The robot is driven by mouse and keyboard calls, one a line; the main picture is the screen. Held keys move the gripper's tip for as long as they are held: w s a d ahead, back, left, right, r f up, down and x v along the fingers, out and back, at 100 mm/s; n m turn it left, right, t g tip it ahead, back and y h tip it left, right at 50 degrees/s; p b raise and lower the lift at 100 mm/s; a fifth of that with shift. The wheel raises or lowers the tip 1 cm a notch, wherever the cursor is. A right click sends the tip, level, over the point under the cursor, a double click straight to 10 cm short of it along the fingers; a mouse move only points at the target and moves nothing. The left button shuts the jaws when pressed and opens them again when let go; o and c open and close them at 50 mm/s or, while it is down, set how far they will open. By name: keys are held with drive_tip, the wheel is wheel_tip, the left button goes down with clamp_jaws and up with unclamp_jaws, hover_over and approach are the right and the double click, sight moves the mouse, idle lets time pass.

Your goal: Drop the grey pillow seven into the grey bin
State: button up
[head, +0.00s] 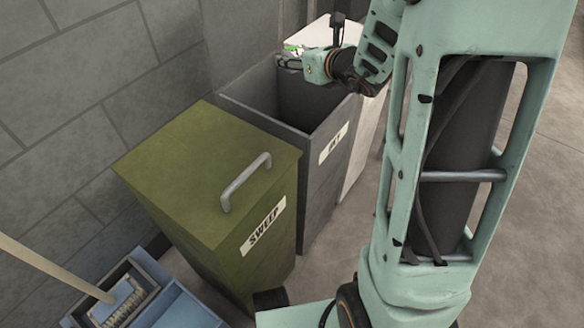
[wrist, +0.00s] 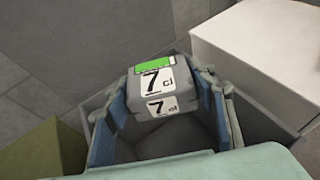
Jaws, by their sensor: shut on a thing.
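The grey pillow (wrist: 135,92) has white labels reading "7 cl" and a green strip in the wrist view. My gripper (wrist: 163,82) is shut on it, with a blue-padded finger on each side. In the head view my gripper (head: 292,60) is above the open grey bin (head: 318,190), near its back side, and only a little of the pillow's white and green label shows. In the wrist view the bin's rim (wrist: 268,120) surrounds the space below the pillow. The pillow appears to be over the opening; its height above the rim is hard to tell.
A closed olive bin (head: 170,165) labelled "SWEEP", with a grey handle, stands beside the grey bin. A white bin (head: 365,140) stands on the other side. A block wall (head: 90,90) runs behind them. A blue tray (head: 185,308) with a brush lies at lower left.

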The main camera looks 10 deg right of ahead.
drive_tip(key=shift+f+b, duration=0.7)
drive_tip(key=shift+f, duration=0.7)
drive_tip(key=o, duration=1.3)
drive_tip(key=v, duration=1.2)
drive_tip(key=shift+r, duration=0.1)
